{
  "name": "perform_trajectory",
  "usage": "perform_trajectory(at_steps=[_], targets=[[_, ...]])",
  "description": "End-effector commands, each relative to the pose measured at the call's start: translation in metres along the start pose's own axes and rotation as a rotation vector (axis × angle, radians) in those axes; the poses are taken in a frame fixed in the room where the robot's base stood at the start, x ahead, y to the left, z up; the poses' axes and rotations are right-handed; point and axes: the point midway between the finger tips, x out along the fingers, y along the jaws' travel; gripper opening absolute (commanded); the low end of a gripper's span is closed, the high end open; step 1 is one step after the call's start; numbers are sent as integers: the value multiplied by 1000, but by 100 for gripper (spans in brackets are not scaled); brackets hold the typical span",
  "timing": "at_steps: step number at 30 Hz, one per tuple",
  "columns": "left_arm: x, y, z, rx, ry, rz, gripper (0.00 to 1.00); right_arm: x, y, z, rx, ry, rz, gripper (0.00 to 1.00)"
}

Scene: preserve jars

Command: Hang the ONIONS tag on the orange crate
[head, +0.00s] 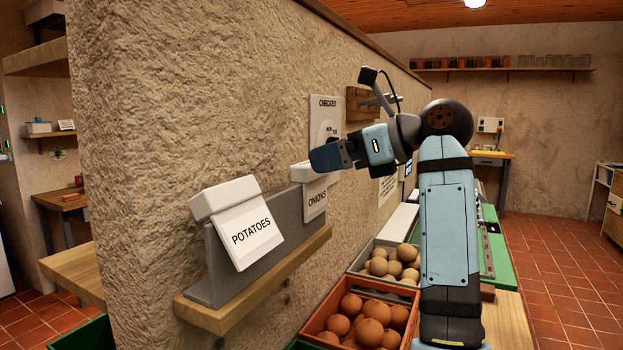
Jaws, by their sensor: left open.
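The ONIONS tag (316,199) is a pale plate with a white block-like top. It hangs at the far end of a grey rail on a wooden wall shelf. My left gripper (325,157) is open just above the tag's white top, overlapping it in the picture; I cannot tell if they touch. The orange crate (326,307) is low at bottom centre, holding several round orange-brown onions. No tag shows on its visible sides, and my left arm is close to its right side in view. My right gripper is out of view.
The POTATOES tag (252,231) hangs at the rail's near end. A grey crate (362,257) with several tan round vegetables stands behind the orange one. The rough stone wall (180,110) is close behind the shelf (255,290). A CHECKED board (324,112) is on the wall.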

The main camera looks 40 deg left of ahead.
Motion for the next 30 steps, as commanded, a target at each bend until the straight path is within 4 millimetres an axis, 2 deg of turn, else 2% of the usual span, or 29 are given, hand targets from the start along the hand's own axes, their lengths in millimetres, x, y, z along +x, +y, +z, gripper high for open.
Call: perform_trajectory(at_steps=[5, 13, 20, 21, 24, 25, 30], targets=[[12, 0, -2, 1, 0, 1, 100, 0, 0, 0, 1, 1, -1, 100], [50, 0, -4, 0, 0, 2, 100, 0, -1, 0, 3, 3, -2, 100], [53, -1, -4, 2, 0, 0, 100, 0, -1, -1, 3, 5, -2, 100], [53, -1, -4, 2, 0, 0, 95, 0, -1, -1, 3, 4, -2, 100], [53, -1, -4, 1, 0, 0, 72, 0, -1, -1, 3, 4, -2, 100], [53, -1, -4, 1, 0, 0, 68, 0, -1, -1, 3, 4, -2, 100], [53, -1, -4, 1, 0, 0, 68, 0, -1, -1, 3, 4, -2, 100]])
